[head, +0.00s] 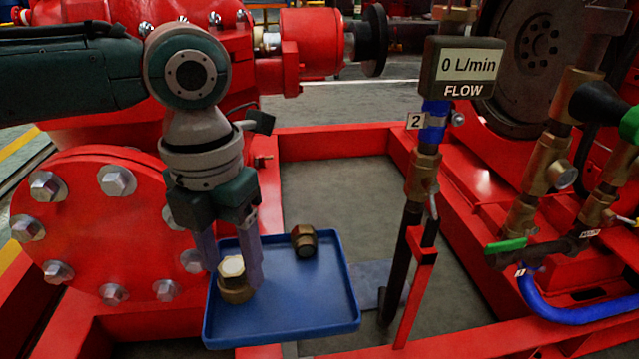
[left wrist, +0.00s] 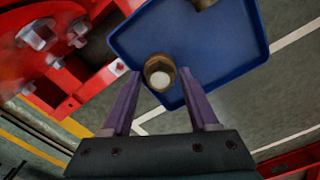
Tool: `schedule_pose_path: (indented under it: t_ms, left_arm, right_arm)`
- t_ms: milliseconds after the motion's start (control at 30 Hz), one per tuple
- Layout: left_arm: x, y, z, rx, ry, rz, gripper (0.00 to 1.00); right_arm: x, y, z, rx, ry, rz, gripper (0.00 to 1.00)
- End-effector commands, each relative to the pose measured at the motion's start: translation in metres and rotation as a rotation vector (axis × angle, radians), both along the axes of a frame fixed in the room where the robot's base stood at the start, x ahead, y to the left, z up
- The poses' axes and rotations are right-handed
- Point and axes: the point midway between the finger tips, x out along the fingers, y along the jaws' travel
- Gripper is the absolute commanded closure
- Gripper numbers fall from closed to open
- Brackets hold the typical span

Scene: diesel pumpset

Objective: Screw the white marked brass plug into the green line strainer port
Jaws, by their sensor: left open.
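The white marked brass plug (head: 235,278) stands on the blue tray (head: 290,325), with its white top facing up. It also shows in the left wrist view (left wrist: 160,72). My left gripper (head: 233,272) is open and points down at the plug, one finger on each side of it. In the left wrist view the plug lies between the fingertips (left wrist: 159,73), with visible gaps beside it. Brass fittings (head: 530,210) with a green part (head: 505,246) are at the right. I cannot make out the strainer port's opening. My right gripper is not in view.
A second, dark-topped brass plug (head: 304,241) lies on the tray, right of my left gripper. A flow meter (head: 462,68) on a blue-banded pipe stands between the tray and the right-hand fittings. A red bolted flange (head: 95,215) is close on the left. A blue hose (head: 560,312) runs at lower right.

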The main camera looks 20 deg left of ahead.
Motion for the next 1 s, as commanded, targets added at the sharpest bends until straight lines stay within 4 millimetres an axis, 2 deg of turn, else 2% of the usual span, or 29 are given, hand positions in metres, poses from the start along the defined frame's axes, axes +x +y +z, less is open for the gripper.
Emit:
schedule_pose_path:
  t_ms: [1000]
  left_arm:
    - [-0.0001,-0.0005,0.0002,-0.001,0.0,-0.001,0.4]
  right_arm:
    - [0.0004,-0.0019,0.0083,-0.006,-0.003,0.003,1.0]
